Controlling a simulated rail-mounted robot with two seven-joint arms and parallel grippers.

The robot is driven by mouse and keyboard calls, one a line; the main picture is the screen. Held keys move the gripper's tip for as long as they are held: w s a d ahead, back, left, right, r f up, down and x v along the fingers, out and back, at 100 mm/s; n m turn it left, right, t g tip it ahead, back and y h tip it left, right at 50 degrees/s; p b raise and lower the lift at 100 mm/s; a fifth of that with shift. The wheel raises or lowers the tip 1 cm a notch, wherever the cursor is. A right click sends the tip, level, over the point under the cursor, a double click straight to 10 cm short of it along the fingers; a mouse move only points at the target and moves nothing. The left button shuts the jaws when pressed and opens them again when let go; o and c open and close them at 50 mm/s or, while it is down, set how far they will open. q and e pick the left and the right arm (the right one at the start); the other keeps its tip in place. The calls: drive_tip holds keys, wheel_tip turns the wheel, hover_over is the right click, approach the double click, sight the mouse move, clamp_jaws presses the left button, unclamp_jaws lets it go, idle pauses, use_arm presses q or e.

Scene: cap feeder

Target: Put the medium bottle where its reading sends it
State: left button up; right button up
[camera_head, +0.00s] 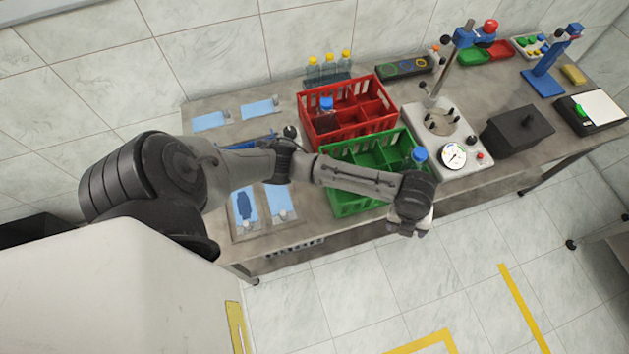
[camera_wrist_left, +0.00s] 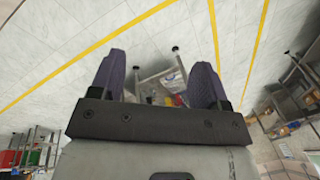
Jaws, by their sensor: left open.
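A bottle with a blue cap (camera_head: 419,156) stands in the right part of the green crate (camera_head: 345,205), partly hidden by my left arm. Another blue-capped bottle (camera_head: 326,108) stands in the red crate (camera_head: 375,86). I cannot tell which is the medium one. A tester with a round dial (camera_head: 453,155) stands right of the crates; its reading is too small to make out. My left gripper (camera_head: 409,226) is in front of the green crate, out past the table's front edge. In the left wrist view it (camera_wrist_left: 158,80) is open and empty, facing floor. My right gripper is not in view.
Several yellow-capped bottles (camera_head: 328,69) stand behind the red crate. Blue mats (camera_head: 210,122) lie at the left. A black box (camera_head: 517,130), a blue stand (camera_head: 543,82) and small red (camera_head: 500,50) and green (camera_head: 473,56) trays are at the right. Floor in front is clear.

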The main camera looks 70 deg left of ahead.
use_arm(q)
drive_tip(key=s+d+f+n+t, duration=0.1)
drive_tip(key=s+n, duration=0.5)
drive_tip(key=s+d+f+n+t, duration=0.1)
drive_tip(key=s+d+f+n, duration=0.1)
drive_tip(key=s+n, duration=0.45)
drive_tip(key=s+a+n, duration=0.3)
drive_tip(key=s+n, duration=0.2)
drive_tip(key=s+a+r+n+y, duration=0.1)
drive_tip(key=s+a+n, duration=0.2)
drive_tip(key=s+n, duration=0.2)
drive_tip(key=shift+s+a+r+n+y, duration=0.2)
drive_tip(key=shift+s+n+y, duration=0.1)
drive_tip(key=shift+s+n, duration=0.15)
